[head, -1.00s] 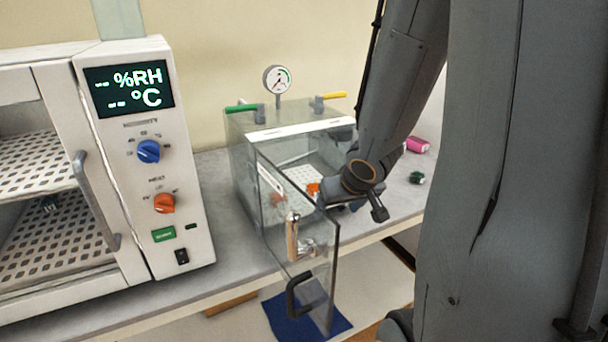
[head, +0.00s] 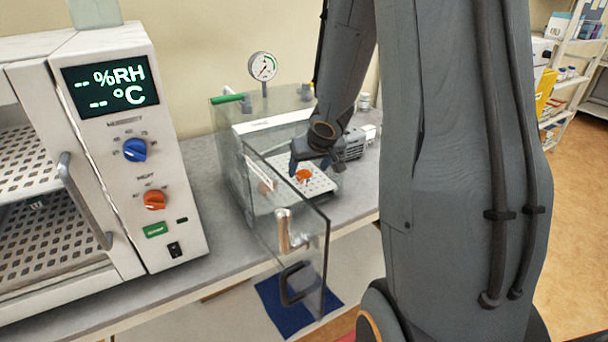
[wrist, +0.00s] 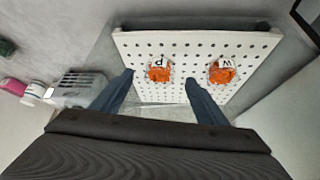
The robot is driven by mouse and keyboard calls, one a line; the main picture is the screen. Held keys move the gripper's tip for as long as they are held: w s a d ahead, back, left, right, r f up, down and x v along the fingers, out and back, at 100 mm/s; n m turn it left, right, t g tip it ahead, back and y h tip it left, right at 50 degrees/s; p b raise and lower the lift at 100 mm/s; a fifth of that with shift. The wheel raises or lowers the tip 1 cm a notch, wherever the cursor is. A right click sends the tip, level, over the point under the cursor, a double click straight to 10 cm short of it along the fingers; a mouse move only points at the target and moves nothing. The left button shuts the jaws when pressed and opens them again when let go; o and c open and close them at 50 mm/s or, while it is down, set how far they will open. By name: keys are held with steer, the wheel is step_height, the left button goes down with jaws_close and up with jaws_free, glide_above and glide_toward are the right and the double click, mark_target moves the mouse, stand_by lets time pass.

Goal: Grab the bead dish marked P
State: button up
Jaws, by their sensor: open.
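The bead dish marked P (wrist: 159,72) holds orange beads and stands on a white perforated shelf (wrist: 135,42) inside the glass chamber. In the wrist view its label appears upside down. My gripper (wrist: 158,88) is open, with one blue finger on the left of dish P and the other between the two dishes. In the head view my gripper (head: 314,162) is at the chamber, and one orange dish (head: 303,176) shows beside it. Whether the fingers are level with dish P is unclear.
The chamber's glass door (head: 288,235) stands open toward the front. A gauge (head: 263,66) and a green-handled valve (head: 229,97) are on the chamber top. The humidity cabinet (head: 150,215) is at left. A grey vented device (wrist: 78,88) lies beside the shelf.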

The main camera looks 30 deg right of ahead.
mark_target(305, 172)
steer(key=shift+w, duration=0.5)
steer(key=b+x, duration=0.2)
steer(key=x, duration=0.3)
steer(key=shift+d+f+b, duration=0.1)
steer(key=shift+b, duration=0.3)
steer(key=c, duration=1.2)
steer(key=shift+o, duration=0.2)
